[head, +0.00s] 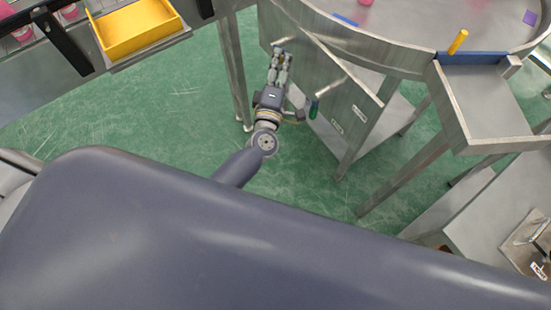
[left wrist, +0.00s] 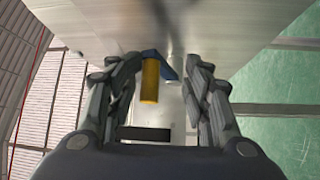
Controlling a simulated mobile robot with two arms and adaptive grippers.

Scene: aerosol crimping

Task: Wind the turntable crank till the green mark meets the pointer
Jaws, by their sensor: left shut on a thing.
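The turntable (head: 405,48) is a round steel disc with a raised rim at the top right of the head view. A blue patch (head: 345,19) and a purple patch (head: 530,17) lie on it. No green mark shows on its visible part. A yellow peg (head: 458,41) stands by a blue strip (head: 472,58) at the near rim; I cannot tell if it is the pointer. My right gripper is out of view.
A steel tray (head: 492,98) juts out at the right. A yellow bin (head: 135,28) is at the upper left. Green floor (head: 190,115) lies open between.

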